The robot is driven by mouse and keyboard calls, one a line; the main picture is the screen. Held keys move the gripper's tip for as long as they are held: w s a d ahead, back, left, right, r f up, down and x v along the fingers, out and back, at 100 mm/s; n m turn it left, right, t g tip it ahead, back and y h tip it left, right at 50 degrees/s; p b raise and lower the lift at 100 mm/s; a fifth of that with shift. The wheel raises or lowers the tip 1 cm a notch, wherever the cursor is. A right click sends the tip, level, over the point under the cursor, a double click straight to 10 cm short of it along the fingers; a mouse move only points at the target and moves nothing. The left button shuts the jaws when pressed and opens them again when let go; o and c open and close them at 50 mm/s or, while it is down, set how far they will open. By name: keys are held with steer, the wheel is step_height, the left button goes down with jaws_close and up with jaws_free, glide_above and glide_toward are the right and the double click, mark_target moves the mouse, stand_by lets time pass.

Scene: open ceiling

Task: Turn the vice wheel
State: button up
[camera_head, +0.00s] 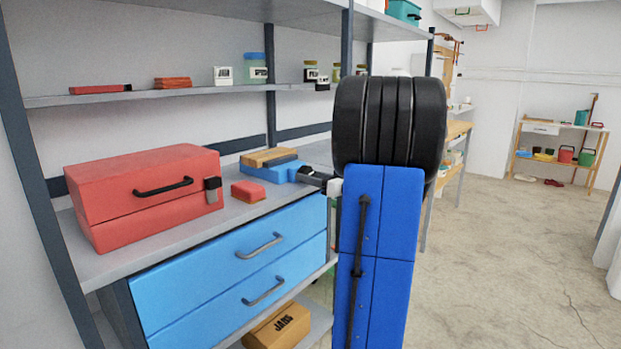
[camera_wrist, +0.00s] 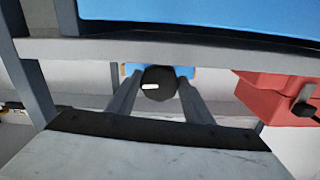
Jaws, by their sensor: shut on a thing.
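The blue vice (camera_head: 284,171) sits on the grey workbench, with a wooden block beside its upper part. Its dark wheel (camera_wrist: 158,86) shows in the wrist view as a round black disc with a short white mark. The two grey fingers of my gripper (camera_wrist: 157,97) lie on either side of the wheel and are shut on it. In the head view my own blue and black arm hides most of my gripper.
A red toolbox (camera_head: 150,195) stands left of the vice, with a small red box (camera_head: 248,191) between them. Blue drawers (camera_head: 240,270) with dark handles are under the bench top. A shelf (camera_head: 180,93) with jars runs above. Open floor (camera_head: 500,260) lies to the right.

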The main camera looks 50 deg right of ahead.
steer(key=m, duration=0.3)
steer(key=shift+m, duration=0.4)
steer(key=o, duration=1)
steer(key=shift+o, duration=0.2)
steer(key=s+d, duration=0.1)
steer(key=s, duration=1.6)
steer(key=shift+s+d, duration=0.15)
steer(key=shift+s, duration=0.05)
